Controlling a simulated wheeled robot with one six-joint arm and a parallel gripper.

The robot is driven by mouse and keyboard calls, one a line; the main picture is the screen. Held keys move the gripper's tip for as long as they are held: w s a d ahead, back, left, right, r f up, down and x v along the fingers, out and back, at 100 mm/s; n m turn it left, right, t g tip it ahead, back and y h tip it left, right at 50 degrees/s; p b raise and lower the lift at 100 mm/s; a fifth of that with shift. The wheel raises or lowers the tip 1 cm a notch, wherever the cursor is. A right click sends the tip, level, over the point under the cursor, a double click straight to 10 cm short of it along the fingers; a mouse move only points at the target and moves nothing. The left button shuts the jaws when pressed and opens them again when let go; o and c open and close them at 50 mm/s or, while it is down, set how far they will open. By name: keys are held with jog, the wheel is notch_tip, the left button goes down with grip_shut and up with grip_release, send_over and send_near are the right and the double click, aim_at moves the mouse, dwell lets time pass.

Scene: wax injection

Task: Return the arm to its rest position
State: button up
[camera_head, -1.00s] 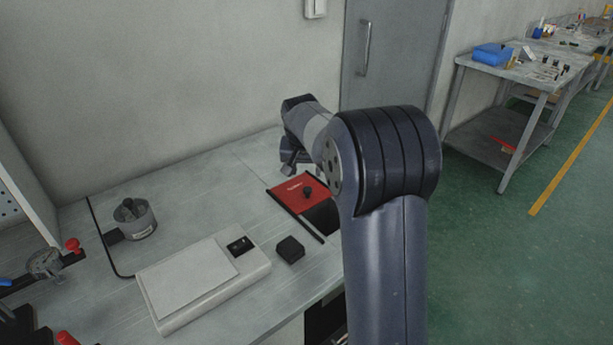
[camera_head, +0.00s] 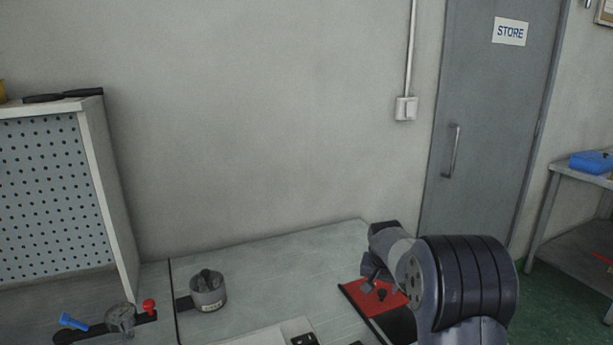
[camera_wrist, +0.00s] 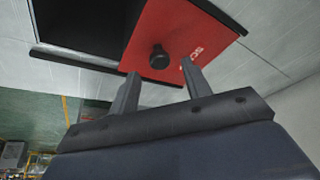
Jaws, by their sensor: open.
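My gripper (camera_wrist: 158,88) is open, with its two fingers apart and nothing between them in the wrist view. Beyond the fingertips is a red panel with a black knob (camera_wrist: 159,57). In the head view my gripper (camera_head: 370,284) is small and partly hidden by my arm, above the red panel (camera_head: 352,289) at the right end of the bench. My arm is bent, its large dark joint at the lower right of the head view.
The bench (camera_head: 270,265) holds a grey pot (camera_head: 208,291), a pale flat device (camera_head: 265,337) and a clamp with a red knob (camera_head: 149,306). A pegboard cabinet (camera_head: 45,195) stands at left. A wall and a door (camera_head: 490,110) are behind. Bare bench lies between pot and panel.

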jog(key=x, duration=0.2)
jog(key=shift+w+f, duration=0.15)
jog(key=shift+f, duration=0.2)
jog(key=shift+d+f, duration=0.1)
jog(key=shift+d, duration=0.1)
jog(key=shift+s+d, duration=0.1)
jog(key=shift+s, duration=0.35)
